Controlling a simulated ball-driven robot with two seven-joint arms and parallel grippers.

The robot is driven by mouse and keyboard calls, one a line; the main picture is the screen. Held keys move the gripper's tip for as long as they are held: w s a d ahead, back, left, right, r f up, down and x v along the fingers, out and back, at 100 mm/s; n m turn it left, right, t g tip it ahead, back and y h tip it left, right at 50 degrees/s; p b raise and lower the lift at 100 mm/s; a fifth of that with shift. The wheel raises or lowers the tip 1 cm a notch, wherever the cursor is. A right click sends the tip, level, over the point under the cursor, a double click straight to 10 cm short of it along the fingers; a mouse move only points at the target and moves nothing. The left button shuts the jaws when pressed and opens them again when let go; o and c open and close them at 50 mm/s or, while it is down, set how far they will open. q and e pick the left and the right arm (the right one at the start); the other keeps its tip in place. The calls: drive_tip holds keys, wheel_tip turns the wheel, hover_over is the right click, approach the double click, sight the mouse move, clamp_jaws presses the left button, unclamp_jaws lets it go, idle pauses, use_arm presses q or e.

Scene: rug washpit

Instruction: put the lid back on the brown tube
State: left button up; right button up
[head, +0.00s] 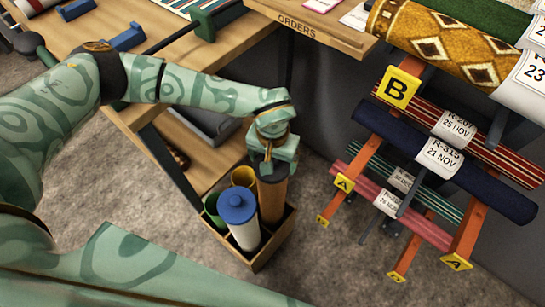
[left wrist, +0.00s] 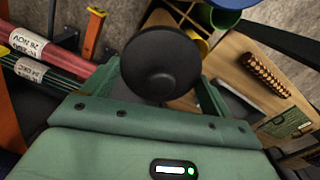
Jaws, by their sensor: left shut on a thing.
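The brown tube (head: 271,203) stands upright in the right part of a wooden box (head: 262,257). My left gripper (head: 271,164) is directly above it, shut on a black lid (head: 273,174). The lid is at the tube's top end; I cannot tell whether it is seated or just above the mouth. My right gripper is not in view.
Beside the brown tube in the box are a white tube with a blue lid (head: 237,207), a yellow tube (head: 243,176) and a green tube (head: 211,207). A rack (head: 372,155) of rolled rugs stands to the right. A wooden workbench (head: 190,60) lies behind.

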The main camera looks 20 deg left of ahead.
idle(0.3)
use_arm(q)
drive_tip(key=o, duration=0.8)
drive_tip(key=shift+r+p, duration=2.5)
drive_tip(key=shift+r, duration=1.05)
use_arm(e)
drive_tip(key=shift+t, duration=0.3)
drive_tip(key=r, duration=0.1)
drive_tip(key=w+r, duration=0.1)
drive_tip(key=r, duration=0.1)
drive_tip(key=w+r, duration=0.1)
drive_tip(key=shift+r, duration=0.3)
use_arm(q)
clamp_jaws()
